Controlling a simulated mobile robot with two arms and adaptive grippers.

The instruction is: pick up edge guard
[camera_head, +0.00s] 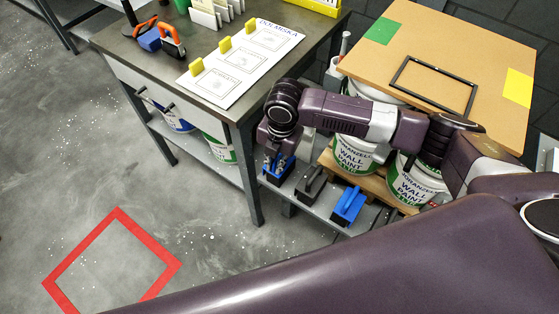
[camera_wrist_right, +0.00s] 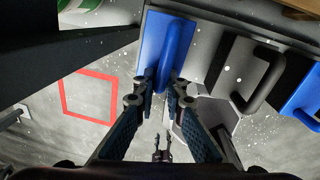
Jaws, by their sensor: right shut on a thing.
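A blue edge guard (camera_wrist_right: 181,32), a flat piece with a raised bar handle, is at the left end of a row on the low grey shelf. My right gripper (camera_wrist_right: 163,90) is shut on its handle, one finger on each side. In the head view the right gripper (camera_head: 275,160) points down at this blue edge guard (camera_head: 279,176) and partly hides it. I cannot tell whether the edge guard is lifted off the shelf.
A black handled piece (camera_head: 310,185) and another blue one (camera_head: 347,206) sit to the right on the shelf (camera_head: 325,207). The workbench (camera_head: 135,55) stands close on the left. Paint pails (camera_head: 355,156) under a brown board (camera_head: 470,45) stand behind. A red square (camera_head: 62,272) marks open floor.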

